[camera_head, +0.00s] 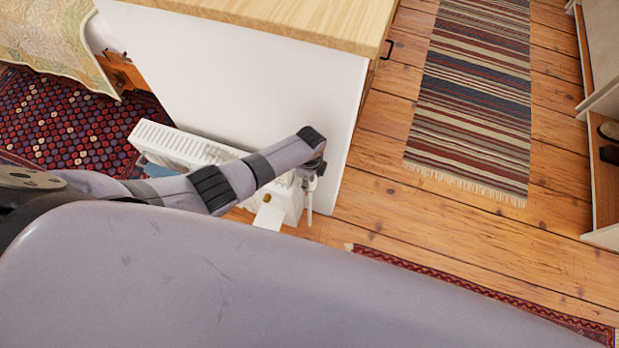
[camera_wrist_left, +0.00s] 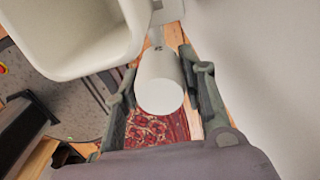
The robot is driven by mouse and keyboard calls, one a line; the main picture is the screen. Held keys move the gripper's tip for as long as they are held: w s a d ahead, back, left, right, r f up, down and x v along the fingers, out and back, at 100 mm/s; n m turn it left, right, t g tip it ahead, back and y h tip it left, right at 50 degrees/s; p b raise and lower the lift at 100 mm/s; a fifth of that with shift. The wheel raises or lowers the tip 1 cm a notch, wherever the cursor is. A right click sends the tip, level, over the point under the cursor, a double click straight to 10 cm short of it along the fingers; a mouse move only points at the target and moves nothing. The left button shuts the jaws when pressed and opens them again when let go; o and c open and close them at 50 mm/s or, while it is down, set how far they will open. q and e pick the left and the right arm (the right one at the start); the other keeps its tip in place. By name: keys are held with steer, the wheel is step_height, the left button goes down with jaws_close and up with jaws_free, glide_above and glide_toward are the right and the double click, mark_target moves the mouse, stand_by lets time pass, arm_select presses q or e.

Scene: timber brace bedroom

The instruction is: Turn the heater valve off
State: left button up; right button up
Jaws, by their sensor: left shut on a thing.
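The white heater (camera_head: 180,143) stands low against the white side panel, partly hidden behind my left arm. My left gripper (camera_head: 314,167) is at the heater's right end, beside the panel, pointing down. In the left wrist view, the heater valve (camera_wrist_left: 160,84) is a white, rounded cylinder head. My left gripper (camera_wrist_left: 164,88) is shut on it, with one dark finger on each side. In the head view, a thin white part shows just below the gripper; I cannot tell whether it is the valve. My right gripper is not in view.
The white panel (camera_head: 250,85) under a wooden top (camera_head: 280,18) stands close beside the gripper. A striped rug (camera_head: 475,95) lies on the plank floor to the right. A bed with a pale quilt (camera_head: 45,35) is at upper left, by a dark patterned rug (camera_head: 60,120).

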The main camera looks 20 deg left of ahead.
arm_select(q)
steer(key=shift+m, duration=0.5)
steer(key=o, duration=1.2)
steer(key=shift+c, duration=0.2)
step_height(320, 180, up, 12)
steer(key=shift+r, duration=0.1)
steer(key=shift+d, duration=0.1)
stand_by(0.4)
